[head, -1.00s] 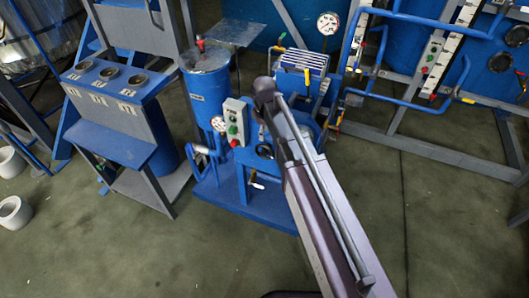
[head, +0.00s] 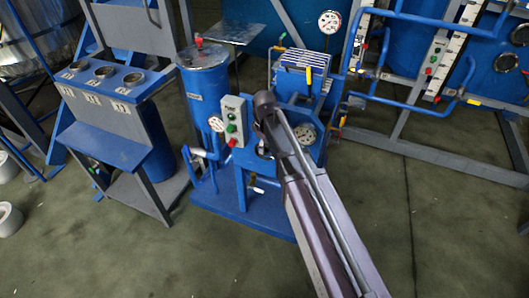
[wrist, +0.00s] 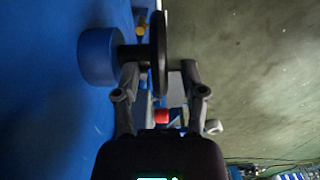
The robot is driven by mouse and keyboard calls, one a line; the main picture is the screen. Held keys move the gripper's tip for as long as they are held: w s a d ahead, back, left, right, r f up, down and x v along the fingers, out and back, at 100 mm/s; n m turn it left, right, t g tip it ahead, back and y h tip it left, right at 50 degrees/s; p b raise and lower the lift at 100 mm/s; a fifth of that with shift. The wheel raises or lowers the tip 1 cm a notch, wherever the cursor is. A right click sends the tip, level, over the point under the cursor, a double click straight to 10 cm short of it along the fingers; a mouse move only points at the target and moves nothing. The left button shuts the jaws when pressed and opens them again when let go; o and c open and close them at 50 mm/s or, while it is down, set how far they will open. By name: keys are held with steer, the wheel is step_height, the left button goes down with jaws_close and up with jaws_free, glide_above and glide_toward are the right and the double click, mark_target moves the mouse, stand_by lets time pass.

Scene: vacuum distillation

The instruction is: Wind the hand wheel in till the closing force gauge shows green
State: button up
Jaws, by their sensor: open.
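The hand wheel (wrist: 159,40) shows edge-on in the wrist view as a dark disc on a dark shaft from a round blue boss (wrist: 97,56). My gripper (wrist: 160,70) is open, with one finger on each side of the wheel's rim; I cannot tell whether either finger touches it. In the head view my arm hides the gripper and most of the wheel.
A grey button box (head: 232,121) stands on the machine, left of my arm. A blue cylinder (head: 205,85) rises behind it. A stand with round openings (head: 104,72) is at the left. Blue pipework (head: 405,110) is at the right. The floor in front is clear.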

steer(key=shift+f+b, duration=0.55)
steer(key=shift+f, duration=0.25)
jaws_close()
